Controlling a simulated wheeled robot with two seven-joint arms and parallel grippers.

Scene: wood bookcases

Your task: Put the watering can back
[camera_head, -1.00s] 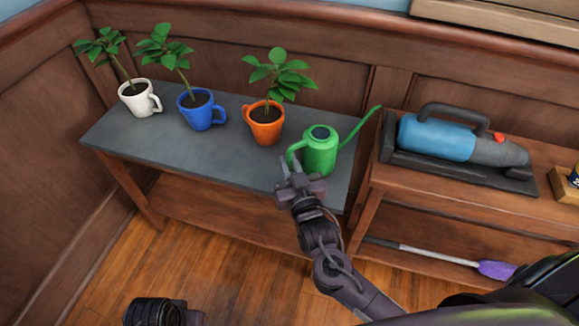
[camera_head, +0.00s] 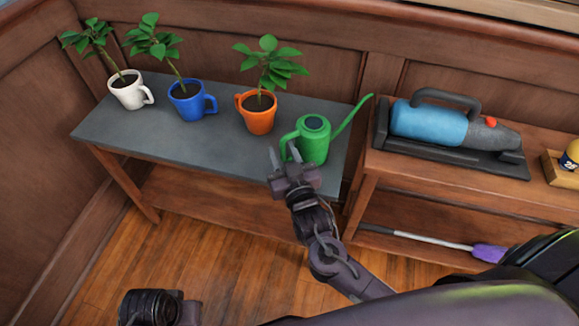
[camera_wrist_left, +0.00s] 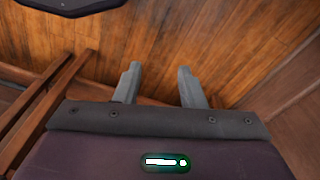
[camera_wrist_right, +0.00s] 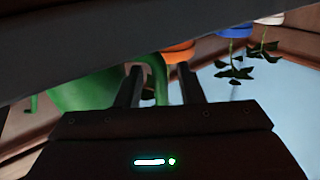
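The green watering can (camera_head: 314,145) stands upright on the right end of the grey-topped table (camera_head: 225,150), its spout pointing up to the right. Its handle faces left. My right gripper (camera_head: 282,156) is at the handle, its two fingers apart. My left gripper (camera_wrist_left: 158,85) is open and empty above the wooden floor in the left wrist view.
White (camera_head: 129,94), blue (camera_head: 187,105) and orange (camera_head: 258,120) mugs with plants stand left of the can.

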